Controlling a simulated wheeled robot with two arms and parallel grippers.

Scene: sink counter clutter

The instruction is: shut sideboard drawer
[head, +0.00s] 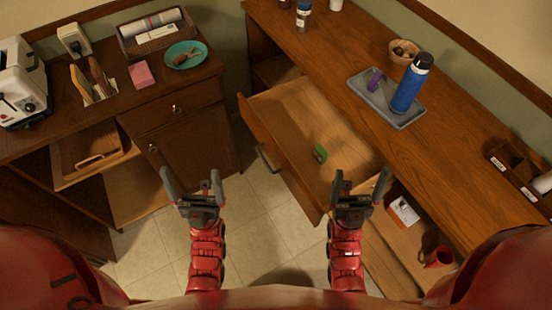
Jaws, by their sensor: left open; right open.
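The sideboard drawer (304,120) is pulled out from the wooden sideboard (455,185) on the right. A small green item (320,153) lies inside it. The drawer's front panel (278,160) faces left, with a dark bar handle (265,158) on it. My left gripper (192,182) is open and empty, over the floor to the left of the drawer front. My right gripper (361,184) is open and empty and appears near the drawer's lower right corner. I cannot tell whether it touches the drawer.
A blue bottle (410,85) stands on a grey tray (364,92) on the sideboard top. Open shelves below hold a red mug (439,257). A second cabinet (185,125) stands at the left with a teal plate (184,62) on top. Tiled floor (255,225) lies clear between them.

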